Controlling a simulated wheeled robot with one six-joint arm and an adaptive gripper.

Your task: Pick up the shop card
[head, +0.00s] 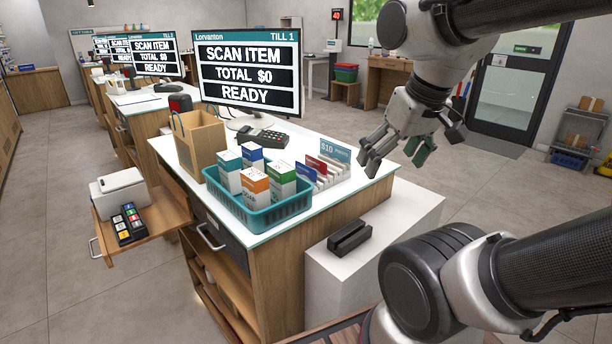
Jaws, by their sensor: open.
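Several cards stand upright in a white slotted rack (340,180) on the counter's right end. A blue card marked "$10 POINTS" (336,151) is at the back and stands highest. A red card (316,164) and a dark blue card (304,173) are in front of it. I cannot tell which one is the shop card. My gripper (394,160) is open and empty, with fingers pointing down. In the picture it is just right of the rack and appears apart from the cards.
A teal basket of small boxes (262,222) stands left of the rack. Behind are a card terminal (263,137), a till screen (249,72) and a paper bag (199,140). A black slotted reader (349,238) sits on a lower white ledge (398,218).

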